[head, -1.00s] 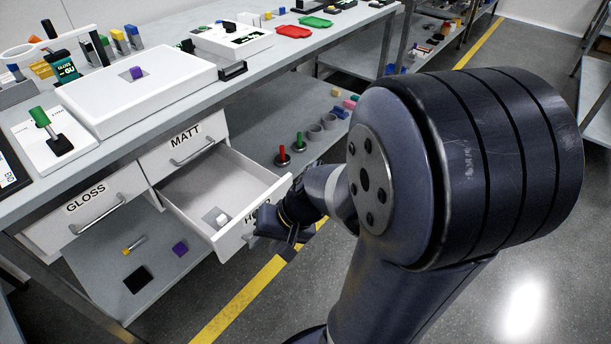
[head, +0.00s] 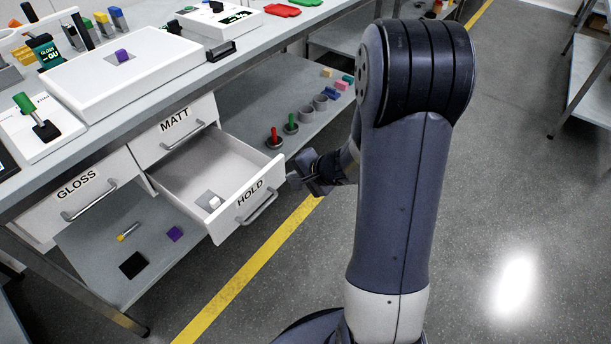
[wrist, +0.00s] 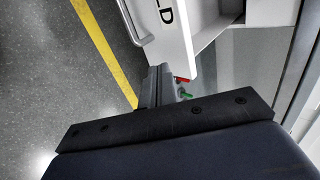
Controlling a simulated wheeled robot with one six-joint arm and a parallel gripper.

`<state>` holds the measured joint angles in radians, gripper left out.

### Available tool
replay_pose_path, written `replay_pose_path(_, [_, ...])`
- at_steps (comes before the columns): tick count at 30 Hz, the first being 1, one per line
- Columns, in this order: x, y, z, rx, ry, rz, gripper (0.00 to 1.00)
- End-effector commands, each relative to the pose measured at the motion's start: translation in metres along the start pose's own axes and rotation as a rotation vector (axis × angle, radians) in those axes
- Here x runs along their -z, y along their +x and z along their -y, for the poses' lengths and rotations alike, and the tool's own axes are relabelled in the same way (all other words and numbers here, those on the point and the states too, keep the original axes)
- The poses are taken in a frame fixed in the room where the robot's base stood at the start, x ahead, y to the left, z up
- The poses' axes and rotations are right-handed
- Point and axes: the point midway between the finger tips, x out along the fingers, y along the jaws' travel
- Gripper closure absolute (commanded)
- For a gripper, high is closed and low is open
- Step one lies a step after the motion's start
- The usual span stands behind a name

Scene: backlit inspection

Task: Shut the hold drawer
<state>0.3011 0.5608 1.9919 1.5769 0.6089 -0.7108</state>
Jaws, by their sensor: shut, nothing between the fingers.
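The HOLD drawer (head: 248,205) is pulled well out from under the bench, with a grey bar handle on its white front. A small white block on a grey square (head: 210,201) lies inside it. My gripper (head: 294,180) is shut and empty, just to the right of the drawer front's right end and apart from the handle. In the wrist view the drawer front (wrist: 172,30) shows at the top with part of its lettering and handle, beyond my gripper's fingers (wrist: 158,84).
The GLOSS drawer (head: 82,196) and MATT drawer (head: 176,130) are shut. The lower shelf (head: 100,228) holds a purple block, a black square and red and green pegs. The floor before the bench, with a yellow line (head: 250,270), is clear.

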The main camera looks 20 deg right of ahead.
Motion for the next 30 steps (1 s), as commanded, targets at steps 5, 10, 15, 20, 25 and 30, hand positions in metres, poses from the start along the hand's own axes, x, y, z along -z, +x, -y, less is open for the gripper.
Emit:
replay_pose_path(5, [-0.001,0.032,0.008,0.000,-0.003,0.003,1.00])
replay_pose_path(10, [0.000,0.047,0.022,0.000,-0.002,0.001,1.00])
replay_pose_path(15, [0.000,0.053,0.028,0.000,-0.001,0.001,1.00])
replay_pose_path(20, [0.000,0.054,0.028,0.000,-0.001,0.000,1.00])
replay_pose_path(25, [0.000,0.053,0.028,0.000,-0.001,0.000,1.00])
replay_pose_path(30, [0.000,0.059,0.032,0.000,-0.002,0.000,1.00])
